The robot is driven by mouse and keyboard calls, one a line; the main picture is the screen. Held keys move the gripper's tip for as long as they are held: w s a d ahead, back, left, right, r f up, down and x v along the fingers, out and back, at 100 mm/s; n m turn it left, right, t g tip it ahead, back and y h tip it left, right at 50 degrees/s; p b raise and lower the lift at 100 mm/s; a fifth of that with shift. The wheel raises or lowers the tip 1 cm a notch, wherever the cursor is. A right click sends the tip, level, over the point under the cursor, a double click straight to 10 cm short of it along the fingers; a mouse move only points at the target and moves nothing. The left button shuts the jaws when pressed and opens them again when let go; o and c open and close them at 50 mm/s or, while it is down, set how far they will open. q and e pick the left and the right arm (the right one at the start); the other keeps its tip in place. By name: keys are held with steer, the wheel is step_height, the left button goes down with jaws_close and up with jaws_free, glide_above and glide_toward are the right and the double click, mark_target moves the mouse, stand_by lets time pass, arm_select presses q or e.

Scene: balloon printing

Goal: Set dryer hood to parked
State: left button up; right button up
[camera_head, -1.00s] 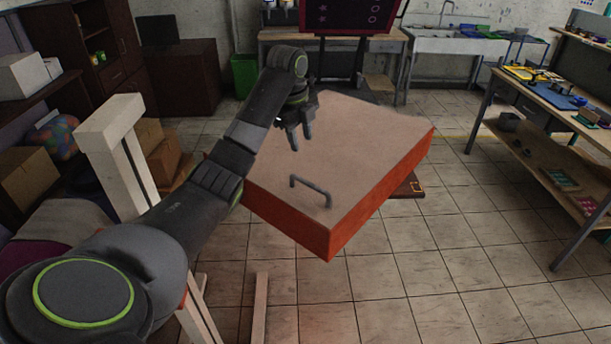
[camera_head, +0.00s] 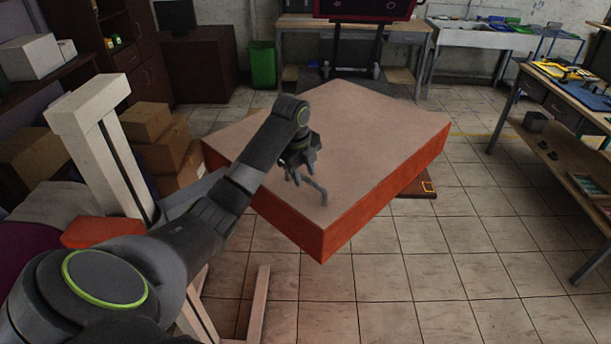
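The dryer hood (camera_head: 372,145) is a large box with a pale beige top and orange-red sides, in the middle of the view. A dark bar handle (camera_head: 323,195) stands on its top near the front left edge. My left gripper (camera_head: 304,178) is at the handle, its fingers apart and pointing down. The fingers overlap the handle's left part in the picture; I cannot tell whether they touch it or straddle it. My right gripper is not in view.
A white post (camera_head: 105,150) stands left of the hood, with pale floor rails (camera_head: 257,305) in front. Cardboard boxes (camera_head: 160,140) are behind the post. A workbench (camera_head: 560,110) stands at the right. The tiled floor between hood and workbench is clear.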

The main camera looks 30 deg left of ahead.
arm_select(q)
steer(key=shift+s, duration=0.1)
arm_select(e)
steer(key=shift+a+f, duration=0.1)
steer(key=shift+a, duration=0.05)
arm_select(q)
steer(key=shift+f, duration=0.1)
steer(key=shift+c, duration=0.5)
steer(key=c, duration=0.5)
jaws_close()
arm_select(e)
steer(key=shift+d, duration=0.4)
